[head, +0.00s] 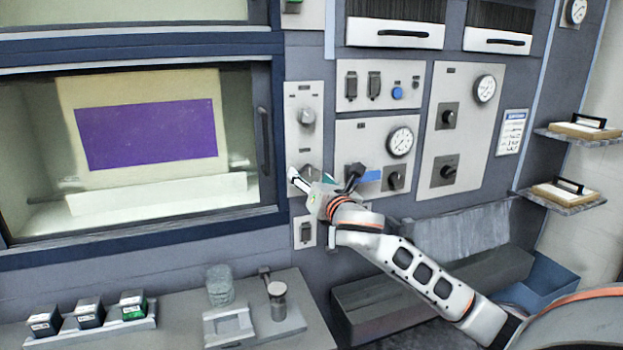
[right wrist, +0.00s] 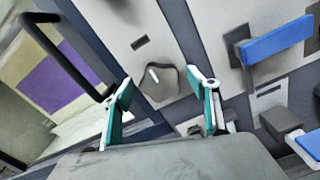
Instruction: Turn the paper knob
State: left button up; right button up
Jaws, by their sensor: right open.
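A narrow grey panel left of the gauges carries an upper knob (head: 305,117) and a lower knob (head: 308,171). Their labels are too small to read, so I cannot tell which is the paper knob. My right gripper (head: 309,181) is at the lower knob, partly covering it. In the right wrist view, the open right gripper (right wrist: 166,92) has its teal-lined fingers on either side of a dark grey knob (right wrist: 158,84) with a white pointer mark. The knob lies ahead between the fingertips; contact is not clear. My left gripper is out of view.
A dark door handle (head: 265,142) stands left of the knob panel. A blue-handled lever (head: 368,176) and a gauge (head: 400,141) are to the right. A bench (head: 180,335) with dark boxes and a small stand lies below.

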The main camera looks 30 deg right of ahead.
jog(key=c, duration=1.1)
jog(key=shift+m, duration=0.4)
jog(key=shift+m, duration=0.7)
jog(key=m, duration=0.4)
jog(key=shift+f, duration=0.15)
jog(key=m, duration=0.3)
jog(key=shift+d, duration=0.1)
jog(key=m, duration=0.3)
jog(key=shift+m, duration=0.8)
